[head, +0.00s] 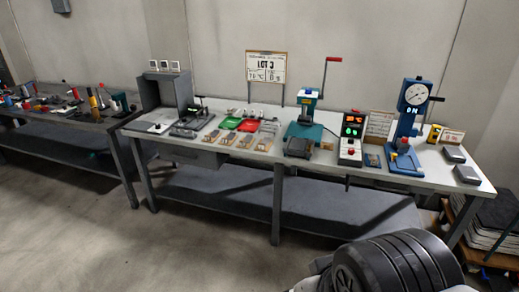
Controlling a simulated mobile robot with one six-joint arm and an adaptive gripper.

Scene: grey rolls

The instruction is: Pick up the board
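Several small tan and grey flat pieces (245,141) lie in a row on the front middle of the long workbench. They look like small boards, but they are too small to make out. Another small flat piece (372,160) lies between the control box and the blue gauge press. I cannot tell which one is the board. All of these lie flat on the bench top. My gripper is not in view.
The workbench (335,170) carries a grey booth (164,94), red and green trays (248,125), a teal press (304,125), a control box (351,138) and a blue gauge press (408,125). A cluttered second bench (65,115) stands left. The floor (190,245) in front is clear.

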